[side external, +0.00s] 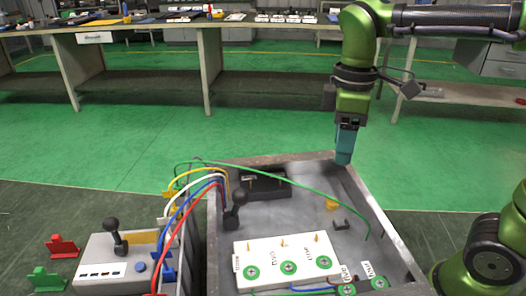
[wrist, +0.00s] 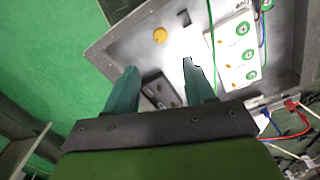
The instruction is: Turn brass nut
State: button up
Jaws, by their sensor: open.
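A small brass-yellow piece (side external: 332,204), which looks like the brass nut, sits inside the grey metal box near its right wall. It also shows as a round yellow disc in the wrist view (wrist: 160,35), beyond the fingertips. My gripper (side external: 343,162) hangs above the far right part of the box, pointing down and apart from the yellow piece. In the wrist view its two teal fingers (wrist: 158,68) are spread with nothing held between them. Fine detail of the yellow piece is too small to tell.
The grey box (side external: 386,232) holds a white board (side external: 262,262) with green-ringed terminals and brass pins, plus a black block (side external: 264,184). A green wire (side external: 300,182) arches across the box. Coloured cables run to a grey control unit (side external: 100,262) with a black lever at left.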

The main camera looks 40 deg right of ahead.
jog(key=shift+r, duration=2.15)
